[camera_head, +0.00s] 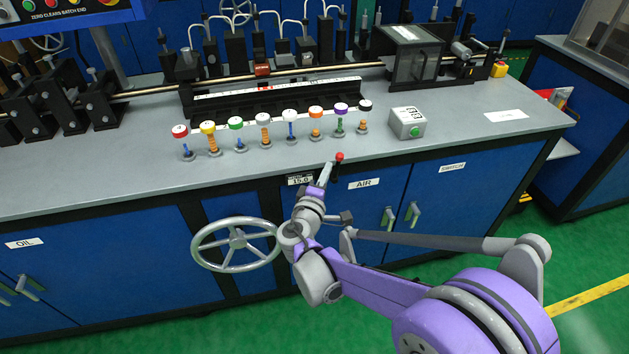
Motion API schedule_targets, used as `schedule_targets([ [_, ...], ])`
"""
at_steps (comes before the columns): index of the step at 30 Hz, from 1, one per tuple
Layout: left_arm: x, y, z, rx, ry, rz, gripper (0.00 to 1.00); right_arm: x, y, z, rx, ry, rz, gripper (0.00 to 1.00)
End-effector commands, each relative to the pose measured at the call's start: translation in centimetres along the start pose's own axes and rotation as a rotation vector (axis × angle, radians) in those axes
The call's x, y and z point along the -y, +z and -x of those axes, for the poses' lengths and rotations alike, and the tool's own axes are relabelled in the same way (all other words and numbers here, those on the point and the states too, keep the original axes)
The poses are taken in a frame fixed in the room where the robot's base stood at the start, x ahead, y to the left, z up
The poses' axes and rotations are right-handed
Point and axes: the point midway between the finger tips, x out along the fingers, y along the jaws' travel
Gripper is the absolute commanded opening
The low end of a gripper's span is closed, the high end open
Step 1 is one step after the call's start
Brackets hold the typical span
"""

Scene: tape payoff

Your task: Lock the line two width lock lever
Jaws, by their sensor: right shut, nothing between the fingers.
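A small lever with a red ball knob (340,156) stands at the front edge of the bench, just right of a small width readout plate (300,180). It is probably the width lock lever; I cannot read a line number on it. My right gripper (328,168) is shut and empty, its tips just left of and slightly below the red knob. I cannot tell whether the tips touch the lever. The lower part of the lever is partly hidden near the gripper. My left gripper is not in view.
A spoked handwheel (238,246) sits on the cabinet front, left of my right arm. Several coloured-cap spools (236,124) stand in a row on the bench (95,172). A grey box with a green button (408,122) is right of them. Cabinet handles (412,213) stick out at right.

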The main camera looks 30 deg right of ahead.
Motion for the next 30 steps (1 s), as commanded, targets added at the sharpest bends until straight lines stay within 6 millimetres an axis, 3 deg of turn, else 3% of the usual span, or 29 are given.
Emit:
schedule_targets([
  [30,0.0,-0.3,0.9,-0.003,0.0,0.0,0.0,-0.3,0.8,-0.6,-0.001,-0.04,-0.067,0.0],
])
